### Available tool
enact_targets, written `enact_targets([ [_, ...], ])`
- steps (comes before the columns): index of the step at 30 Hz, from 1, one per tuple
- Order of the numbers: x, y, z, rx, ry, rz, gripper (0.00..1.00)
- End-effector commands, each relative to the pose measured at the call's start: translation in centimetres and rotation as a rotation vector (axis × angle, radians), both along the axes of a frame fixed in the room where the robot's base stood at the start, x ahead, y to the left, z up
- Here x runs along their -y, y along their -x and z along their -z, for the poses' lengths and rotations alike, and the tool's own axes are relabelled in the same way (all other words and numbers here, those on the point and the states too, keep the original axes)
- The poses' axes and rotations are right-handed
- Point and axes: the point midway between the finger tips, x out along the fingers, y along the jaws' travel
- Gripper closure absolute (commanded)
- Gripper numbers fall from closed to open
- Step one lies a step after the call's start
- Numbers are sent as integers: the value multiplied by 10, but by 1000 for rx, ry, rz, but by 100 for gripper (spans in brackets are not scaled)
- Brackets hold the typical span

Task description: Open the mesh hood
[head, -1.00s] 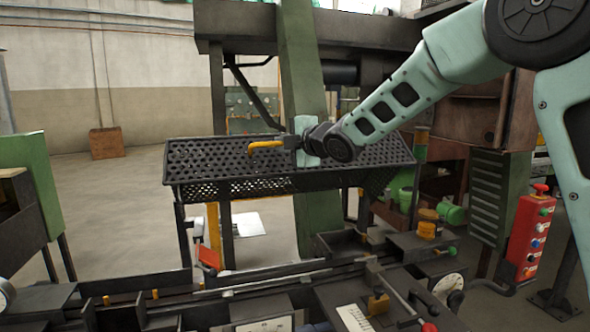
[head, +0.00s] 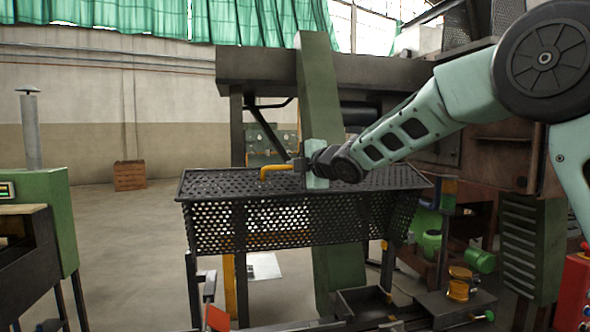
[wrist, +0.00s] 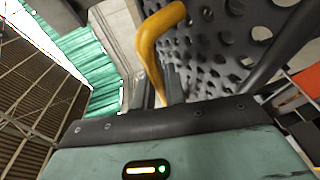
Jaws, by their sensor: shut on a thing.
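The mesh hood (head: 218,228) is a dark perforated box-like cover, its top nearly edge-on and its holed front panel facing me. A yellow bent handle (head: 272,169) stands at its top. My gripper (head: 296,166) reaches in from the right and is shut on the handle. In the wrist view the yellow handle (wrist: 152,45) runs down between the two dark fingers of my gripper (wrist: 163,88), with the hood's mesh (wrist: 205,50) close behind. The exact finger contact is partly hidden.
A green cabinet (head: 45,215) is at the left, a red button box (head: 575,290) at the lower right. Open floor (head: 130,260) lies left of the hood.

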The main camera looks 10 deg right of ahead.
Motion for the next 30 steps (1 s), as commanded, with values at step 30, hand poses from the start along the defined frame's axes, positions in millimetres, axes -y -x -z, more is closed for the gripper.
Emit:
enact_targets([
  [30, 44, 101, -20, 2, 3, 2, 79],
])
